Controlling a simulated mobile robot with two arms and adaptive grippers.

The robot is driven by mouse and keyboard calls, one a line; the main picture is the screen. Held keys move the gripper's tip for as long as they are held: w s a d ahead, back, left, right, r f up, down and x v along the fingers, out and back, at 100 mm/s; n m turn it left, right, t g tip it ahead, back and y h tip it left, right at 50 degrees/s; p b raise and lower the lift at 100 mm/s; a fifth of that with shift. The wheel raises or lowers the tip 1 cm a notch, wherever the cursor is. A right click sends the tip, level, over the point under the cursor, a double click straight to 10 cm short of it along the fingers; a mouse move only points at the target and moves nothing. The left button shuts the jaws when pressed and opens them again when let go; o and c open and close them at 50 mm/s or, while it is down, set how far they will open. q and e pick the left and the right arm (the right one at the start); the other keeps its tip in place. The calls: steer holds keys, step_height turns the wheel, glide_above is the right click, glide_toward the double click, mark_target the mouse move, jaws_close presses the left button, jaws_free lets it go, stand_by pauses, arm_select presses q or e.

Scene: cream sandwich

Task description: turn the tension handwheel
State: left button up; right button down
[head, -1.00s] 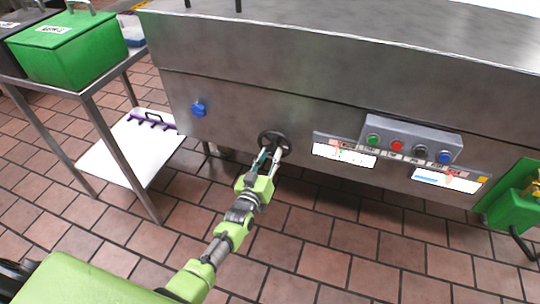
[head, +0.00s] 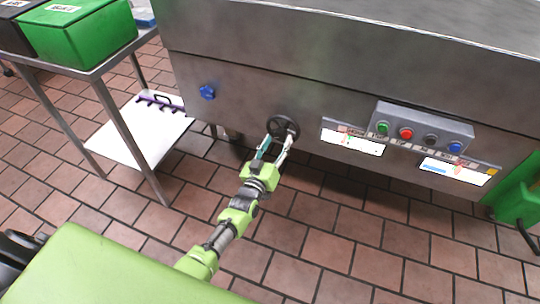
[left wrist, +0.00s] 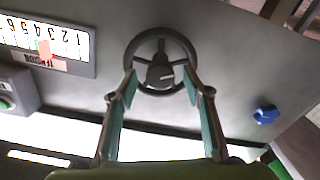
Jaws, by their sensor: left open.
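The black handwheel (head: 284,126) is on the front panel of the steel machine, left of the button box. In the left wrist view the handwheel (left wrist: 160,48) shows its round rim, spokes and a dark hub with a white mark. My left gripper (head: 276,141) is open in front of it. In the left wrist view the fingertips of my left gripper (left wrist: 160,82) stand apart at the left and right of the wheel's lower part; whether they touch the rim I cannot tell. A numbered scale (left wrist: 45,40) with a red pointer is beside the wheel. My right gripper is not in view.
A blue knob (head: 207,92) is left of the wheel. A button box (head: 421,127) with green, red, dark and blue buttons is on the right. A steel table (head: 112,62) with a green bin (head: 80,35) stands at the left. The tiled floor in front is clear.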

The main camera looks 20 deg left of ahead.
arm_select(q)
steer(key=s, duration=1)
steer(key=shift+s+a, duration=0.2)
steer(key=shift+s, duration=0.2)
